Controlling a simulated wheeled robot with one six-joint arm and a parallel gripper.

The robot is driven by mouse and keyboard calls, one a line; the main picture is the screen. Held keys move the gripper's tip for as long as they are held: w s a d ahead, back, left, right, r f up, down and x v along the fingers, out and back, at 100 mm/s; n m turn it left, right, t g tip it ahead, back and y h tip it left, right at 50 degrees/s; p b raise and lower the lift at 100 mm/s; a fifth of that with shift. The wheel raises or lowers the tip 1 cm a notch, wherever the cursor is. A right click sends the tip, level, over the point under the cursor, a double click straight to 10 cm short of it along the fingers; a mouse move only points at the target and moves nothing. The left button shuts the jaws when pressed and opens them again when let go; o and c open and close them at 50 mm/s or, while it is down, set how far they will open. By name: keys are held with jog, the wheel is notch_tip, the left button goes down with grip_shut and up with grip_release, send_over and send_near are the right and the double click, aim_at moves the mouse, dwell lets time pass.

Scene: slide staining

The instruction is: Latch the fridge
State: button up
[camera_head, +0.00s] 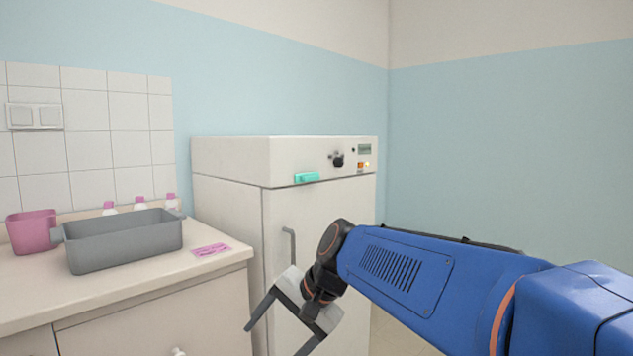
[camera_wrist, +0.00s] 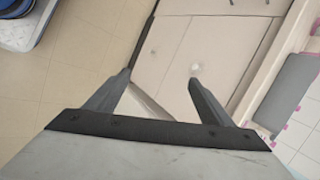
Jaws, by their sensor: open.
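The fridge (camera_head: 225,190) is a white upright cabinet against the back wall in the head view. Its door (camera_head: 345,205) looks closed, with a grey vertical handle (camera_head: 289,245) at the left side. A teal latch piece (camera_head: 306,177) lies level at the door's top edge, just below the control panel. My gripper (camera_head: 274,341) is open and empty, pointing down and left in front of the lower door. It is well below the latch piece and apart from it. The open fingers also show in the wrist view (camera_wrist: 159,77), with nothing between them. My arm hides the door's lower right.
A counter (camera_head: 120,285) stands left of the fridge, carrying a grey tray (camera_head: 125,245), a pink container (camera_head: 32,232), pink-capped bottles and a pink item (camera_head: 211,250). A black knob (camera_head: 338,160) sits on the fridge panel. The space before the latch piece is clear.

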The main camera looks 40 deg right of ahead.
jog(key=w+d+r+m+t+y, duration=0.1)
jog(key=w+d+r+m+t, duration=0.1)
jog(key=w+d+r+m, duration=0.4)
jog(key=m+t+h, duration=0.2)
jog(key=m+t, duration=0.8)
jog(key=m, duration=0.6)
send_near(313, 178)
jog(key=w, duration=0.2)
jog(key=w+a, duration=0.1)
jog(key=w, duration=0.5)
jog(key=shift+a, duration=0.25)
jog(key=c, duration=1)
